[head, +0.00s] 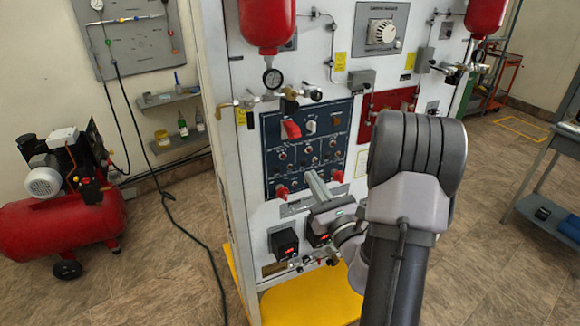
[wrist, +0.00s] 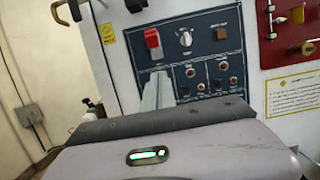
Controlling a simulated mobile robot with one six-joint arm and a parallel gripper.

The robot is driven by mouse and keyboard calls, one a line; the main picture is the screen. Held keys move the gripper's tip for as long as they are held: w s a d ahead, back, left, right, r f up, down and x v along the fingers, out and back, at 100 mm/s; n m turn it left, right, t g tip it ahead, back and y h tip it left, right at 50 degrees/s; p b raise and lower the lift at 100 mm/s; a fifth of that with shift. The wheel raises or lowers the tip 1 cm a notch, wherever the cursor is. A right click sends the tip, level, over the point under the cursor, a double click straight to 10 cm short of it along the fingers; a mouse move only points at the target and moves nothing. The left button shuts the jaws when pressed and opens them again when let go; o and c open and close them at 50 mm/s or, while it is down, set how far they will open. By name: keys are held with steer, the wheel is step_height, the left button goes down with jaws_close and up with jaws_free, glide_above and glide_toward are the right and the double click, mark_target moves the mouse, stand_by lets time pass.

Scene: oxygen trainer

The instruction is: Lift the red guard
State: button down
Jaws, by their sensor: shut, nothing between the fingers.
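The red guard (head: 291,130) is on the upper left of the dark blue control panel (head: 327,117). It also shows in the wrist view (wrist: 152,38), left of a white rotary knob (wrist: 186,38), with a pale part under its red top. My gripper (head: 308,174) is shut and empty in front of the lower part of the panel. In the wrist view its pale fingers (wrist: 157,76) point up toward the panel, just below the guard in the picture. I cannot tell how far the fingertips are from the panel.
Two more red guards sit low on the panel, left (head: 281,191) and right (head: 337,176). Above hang red cylinders (head: 267,22), a gauge (head: 272,78) and brass valves (head: 290,98). Two small black boxes (head: 284,241) are below. A red compressor (head: 75,222) stands on the floor at left.

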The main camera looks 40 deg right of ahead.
mark_target(292, 129)
steer(key=w+d+r, duration=0.1)
steer(key=w+r, duration=0.5)
steer(key=shift+w+d, duration=0.3)
steer(key=shift+r, duration=0.1)
step_height(292, 129, up, 7)
steer(key=g+y+p, duration=0.2)
steer(key=g+p, duration=0.5)
steer(key=p, duration=2.1)
steer(key=shift+s+g+p, duration=0.15)
steer(key=shift+g+p, duration=0.2)
steer(key=shift+g, duration=0.05)
